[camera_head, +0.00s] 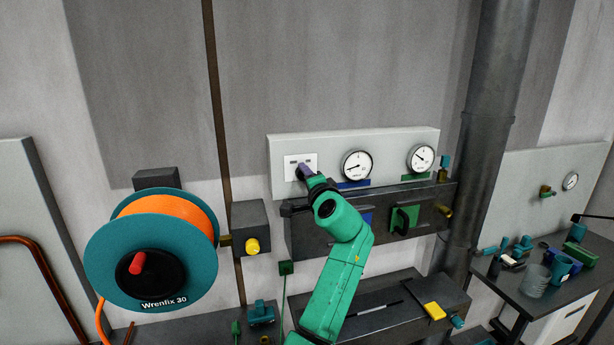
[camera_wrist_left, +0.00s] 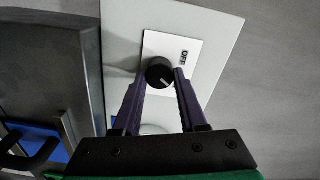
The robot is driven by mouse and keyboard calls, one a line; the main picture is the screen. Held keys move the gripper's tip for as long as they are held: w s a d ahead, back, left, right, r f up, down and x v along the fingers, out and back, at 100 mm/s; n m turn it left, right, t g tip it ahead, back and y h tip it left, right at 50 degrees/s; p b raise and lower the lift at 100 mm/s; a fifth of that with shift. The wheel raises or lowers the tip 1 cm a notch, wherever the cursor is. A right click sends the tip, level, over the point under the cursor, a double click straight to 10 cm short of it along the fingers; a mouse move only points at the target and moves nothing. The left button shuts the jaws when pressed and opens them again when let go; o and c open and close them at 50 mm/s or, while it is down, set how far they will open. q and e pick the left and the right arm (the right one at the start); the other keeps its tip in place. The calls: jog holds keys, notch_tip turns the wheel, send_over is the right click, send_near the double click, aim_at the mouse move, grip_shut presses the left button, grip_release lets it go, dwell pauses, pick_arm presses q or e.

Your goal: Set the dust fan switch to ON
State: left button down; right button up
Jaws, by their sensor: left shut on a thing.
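The dust fan switch is a round black knob (camera_wrist_left: 159,73) on a white plate with the word OFF beside it in the left wrist view. The white plate (camera_head: 292,160) also shows in the head view, at the left end of a pale panel (camera_head: 390,147). My left gripper (camera_head: 305,172) reaches up to the plate, its purple fingers hiding the knob there. In the left wrist view my left gripper (camera_wrist_left: 162,78) has its fingertips on both sides of the knob, shut on it. A light pointer mark shows on the knob, toward the lower right. Other plate lettering is hidden or unreadable.
Two round gauges (camera_head: 357,165) sit right of the plate on the same panel. A hose reel (camera_head: 150,248) hangs at left, a thick pipe (camera_head: 490,130) stands at right, and a cluttered table (camera_head: 545,290) is at far right.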

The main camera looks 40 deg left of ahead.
pick_arm(q)
jog(key=shift+r, duration=0.1)
jog(key=shift+c, duration=2.2)
grip_release()
jog(key=shift+a, duration=0.25)
jog(key=b+v, duration=0.6)
jog(key=v, duration=0.8)
jog(key=shift+d, duration=0.2)
jog(key=shift+s, duration=0.15)
